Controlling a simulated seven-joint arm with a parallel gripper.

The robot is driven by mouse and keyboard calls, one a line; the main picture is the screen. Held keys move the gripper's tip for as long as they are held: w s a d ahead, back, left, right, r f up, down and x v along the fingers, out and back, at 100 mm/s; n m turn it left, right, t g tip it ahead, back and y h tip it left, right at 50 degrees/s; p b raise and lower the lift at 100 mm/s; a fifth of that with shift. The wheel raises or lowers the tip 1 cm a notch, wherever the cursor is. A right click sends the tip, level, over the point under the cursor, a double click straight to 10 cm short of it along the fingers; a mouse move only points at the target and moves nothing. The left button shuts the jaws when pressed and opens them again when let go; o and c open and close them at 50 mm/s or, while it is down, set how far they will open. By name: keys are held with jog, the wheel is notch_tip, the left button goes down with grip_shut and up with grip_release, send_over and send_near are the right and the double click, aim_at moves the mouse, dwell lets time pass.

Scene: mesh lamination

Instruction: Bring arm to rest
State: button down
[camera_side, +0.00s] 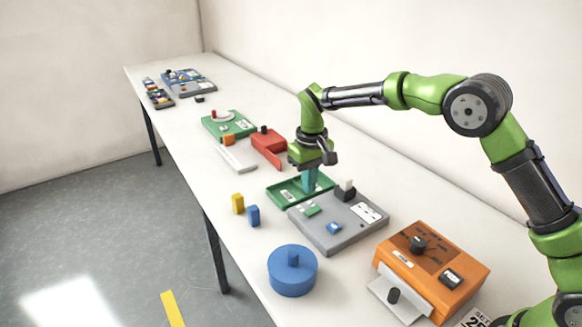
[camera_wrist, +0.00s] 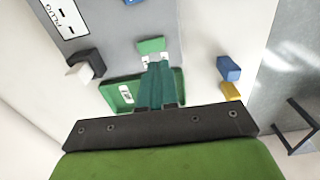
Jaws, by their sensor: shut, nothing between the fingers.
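My arm is green and black and reaches in from the right in the side view. My gripper (camera_side: 310,181) points down over the green tray (camera_side: 285,193), near the tray's edge by the grey board (camera_side: 328,238). Its teal fingers are together with nothing between them. In the wrist view the gripper (camera_wrist: 155,62) also shows, with the green tray (camera_wrist: 115,95) behind the fingers and a small green block (camera_wrist: 151,45) on the grey board just past the tips. Whether the fingertips touch anything is hard to tell.
An orange machine (camera_side: 435,262) and a blue round lidded piece (camera_side: 292,272) stand near the front. A yellow block (camera_side: 238,204) and a blue block (camera_side: 253,216) stand left of the tray. A red device (camera_side: 268,143) and a green board (camera_side: 228,125) lie farther back.

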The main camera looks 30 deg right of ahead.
jog(key=shift+s+f, duration=0.55)
jog(key=shift+s, duration=0.25)
jog(key=s+d+r+m+t, duration=0.1)
jog(key=s+d+r+t, duration=0.1)
jog(key=s+r, duration=0.3)
jog(key=s+d+r+m+t+y, duration=0.1)
jog(key=s+r, duration=0.4)
jog(key=s, duration=0.8)
jog(key=s+d+r+m+t+y, duration=0.1)
jog(key=s+d+r+t, duration=0.2)
jog(key=s, duration=0.6)
notch_tip(320, 180, up, 2)
jog(key=shift+s+r+m+t, duration=0.1)
jog(key=shift+s+m+t, duration=0.2)
jog(key=shift+m+t, duration=0.15)
